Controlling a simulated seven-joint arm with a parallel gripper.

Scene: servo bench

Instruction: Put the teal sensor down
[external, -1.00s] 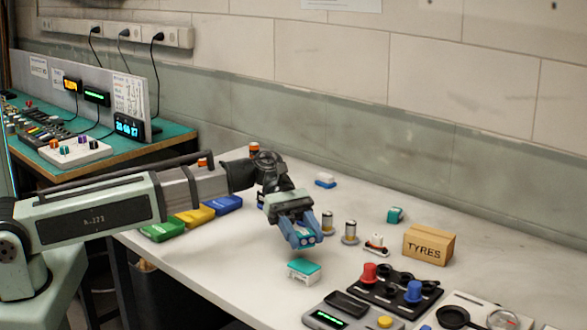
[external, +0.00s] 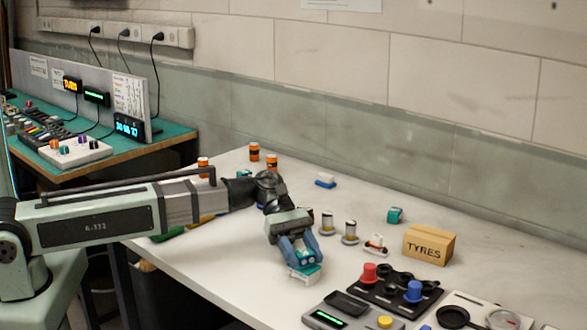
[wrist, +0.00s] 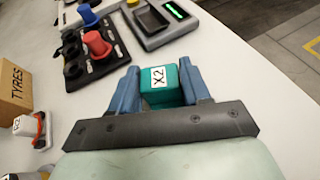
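The teal sensor, a small block with a white X2 label, is between the fingers of my gripper (external: 302,257). In the wrist view the sensor (wrist: 162,86) fills the gap, and my gripper (wrist: 162,90) looks shut on it.
A TYRES box (external: 428,245) and a black tray with a red knob (external: 369,272) and a blue knob (external: 414,291) are to the right. A grey device with a green display (external: 328,317) is at the front. Another teal block (external: 395,215) stands farther back.

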